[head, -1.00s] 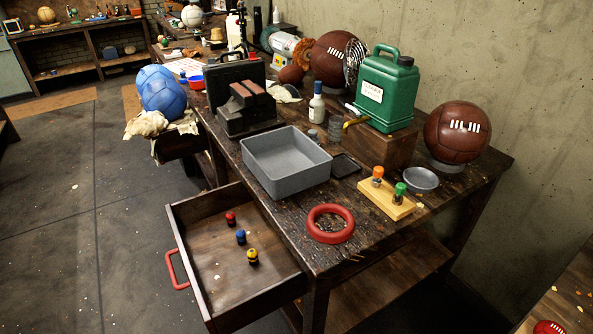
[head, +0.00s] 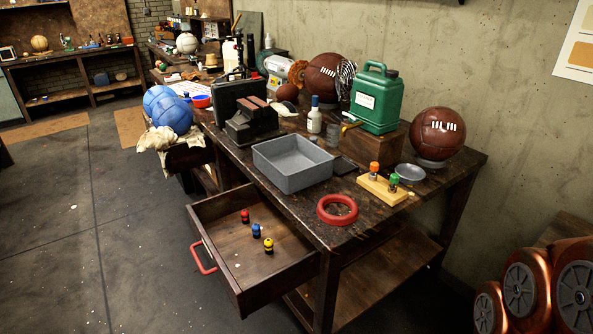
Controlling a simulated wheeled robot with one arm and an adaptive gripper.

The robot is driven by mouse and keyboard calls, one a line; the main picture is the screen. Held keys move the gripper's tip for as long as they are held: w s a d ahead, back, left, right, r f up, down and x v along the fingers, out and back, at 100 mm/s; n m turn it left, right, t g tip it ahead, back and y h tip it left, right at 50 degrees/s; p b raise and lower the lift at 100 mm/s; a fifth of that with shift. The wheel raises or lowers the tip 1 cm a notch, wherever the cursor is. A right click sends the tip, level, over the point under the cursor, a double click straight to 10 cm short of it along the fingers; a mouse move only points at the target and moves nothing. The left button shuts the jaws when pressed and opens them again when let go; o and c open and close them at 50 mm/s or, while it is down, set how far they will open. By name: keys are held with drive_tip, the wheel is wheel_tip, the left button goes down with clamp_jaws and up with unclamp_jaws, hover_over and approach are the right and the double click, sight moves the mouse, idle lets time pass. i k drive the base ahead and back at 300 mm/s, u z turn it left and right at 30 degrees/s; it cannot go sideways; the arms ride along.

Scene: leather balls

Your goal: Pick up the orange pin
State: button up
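The orange pin (head: 374,168) stands upright on a small light wooden block (head: 377,192) near the right front part of the workbench. A green-topped pin (head: 393,182) stands beside it on the same block, to the right. My gripper is not in the head view, so its state and distance from the pin do not show.
A red ring (head: 322,213) and a grey bin (head: 288,181) lie left of the block. A small grey dish (head: 410,173) sits just right of it. An open drawer (head: 213,236) juts out below with red, blue and yellow pins. A green canister (head: 377,100) stands behind.

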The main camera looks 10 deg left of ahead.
sight(374, 166)
drive_tip(key=u, duration=1.45)
drive_tip(key=i, duration=1)
